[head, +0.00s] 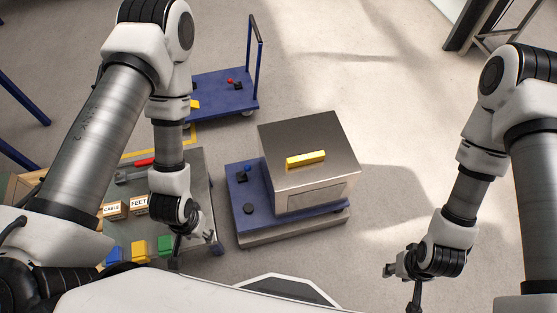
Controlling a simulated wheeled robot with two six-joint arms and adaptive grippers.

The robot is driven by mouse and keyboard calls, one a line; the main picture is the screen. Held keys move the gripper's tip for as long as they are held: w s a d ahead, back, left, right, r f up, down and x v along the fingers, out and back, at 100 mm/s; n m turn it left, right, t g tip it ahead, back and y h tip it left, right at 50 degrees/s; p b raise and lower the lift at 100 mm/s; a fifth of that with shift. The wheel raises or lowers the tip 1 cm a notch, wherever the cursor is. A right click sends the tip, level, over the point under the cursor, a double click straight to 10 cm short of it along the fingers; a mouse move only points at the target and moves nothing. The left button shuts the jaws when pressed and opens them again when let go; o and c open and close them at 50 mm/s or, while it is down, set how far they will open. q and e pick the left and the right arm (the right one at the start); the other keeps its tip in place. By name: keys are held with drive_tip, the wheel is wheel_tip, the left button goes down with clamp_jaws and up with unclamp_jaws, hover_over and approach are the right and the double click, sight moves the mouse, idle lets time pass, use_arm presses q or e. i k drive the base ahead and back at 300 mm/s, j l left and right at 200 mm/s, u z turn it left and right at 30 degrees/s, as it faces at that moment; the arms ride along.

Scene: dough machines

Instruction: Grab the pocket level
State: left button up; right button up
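A yellow bar that looks like the pocket level (305,159) lies flat on top of a steel box-shaped machine (330,139) in the middle of the head view. Nothing touches it but the machine top. My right gripper (400,286) is at the lower right, well apart from the level, with its fingers spread and nothing seen between them. My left gripper (177,250) hangs at the lower left, over the edge of the grey work table and left of the machine. Its fingers are small and dark, so their opening is unclear.
The machine stands on a blue and grey base (248,208). The grey table (194,166) at left holds a red-handled tool (139,163), labelled boxes (115,210) and coloured bins (139,250). A blue trolley (221,91) stands behind. Floor is clear right of the machine.

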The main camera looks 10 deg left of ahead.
sight(305, 159)
drive_tip(key=i+l+u, duration=0.15)
drive_tip(key=l, duration=0.2)
drive_tip(key=i+l+u, duration=0.3)
drive_tip(key=l, duration=0.45)
drive_tip(key=i+l+u, duration=0.15)
drive_tip(key=l, duration=0.25)
drive_tip(key=i+l+u, duration=0.15)
drive_tip(key=l, duration=0.25)
